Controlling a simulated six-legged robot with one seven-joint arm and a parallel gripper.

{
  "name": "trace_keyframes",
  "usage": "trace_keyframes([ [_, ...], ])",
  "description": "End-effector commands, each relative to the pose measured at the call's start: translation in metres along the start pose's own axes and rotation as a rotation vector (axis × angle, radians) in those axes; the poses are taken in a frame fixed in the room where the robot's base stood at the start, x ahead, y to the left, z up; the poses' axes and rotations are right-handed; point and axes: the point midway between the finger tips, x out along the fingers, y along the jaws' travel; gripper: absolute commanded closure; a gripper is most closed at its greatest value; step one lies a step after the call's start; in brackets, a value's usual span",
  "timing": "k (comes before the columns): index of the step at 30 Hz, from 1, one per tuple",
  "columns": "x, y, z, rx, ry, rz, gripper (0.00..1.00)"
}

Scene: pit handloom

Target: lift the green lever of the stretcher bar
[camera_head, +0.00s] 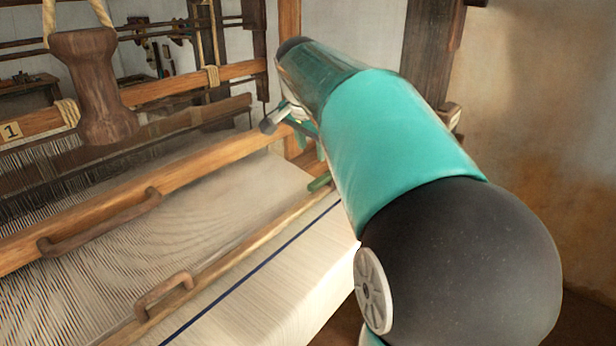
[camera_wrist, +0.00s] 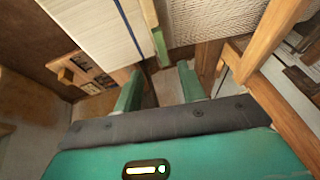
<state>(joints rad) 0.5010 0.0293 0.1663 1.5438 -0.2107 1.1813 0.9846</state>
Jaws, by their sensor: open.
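The green lever (camera_head: 319,183) sits at the far right end of the wooden stretcher bar (camera_head: 235,244), which lies across the woven cloth. In the wrist view the lever (camera_wrist: 160,46) ends the bar (camera_wrist: 148,12) near the cloth's edge. My gripper (camera_wrist: 158,78) is open, with its two green fingers apart and nothing between them. The lever appears just beyond the fingertips, roughly in line with the gap, and no contact is visible. In the head view my arm hides most of the gripper.
A wooden beam with a brown handle (camera_head: 100,222) crosses the warp. The stretcher bar has a small wooden handle (camera_head: 165,294). A spool-shaped wooden piece (camera_head: 92,88) hangs on ropes at the upper left. Loom posts (camera_head: 432,45) stand behind my arm. Cloth (camera_head: 275,283) falls over the front edge.

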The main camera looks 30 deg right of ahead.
Motion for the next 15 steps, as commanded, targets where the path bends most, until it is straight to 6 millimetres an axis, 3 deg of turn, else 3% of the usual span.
trace_keyframes([
  [15, 0.096, 0.0, 0.0, -0.001, -0.002, 0.002, 0.6],
])
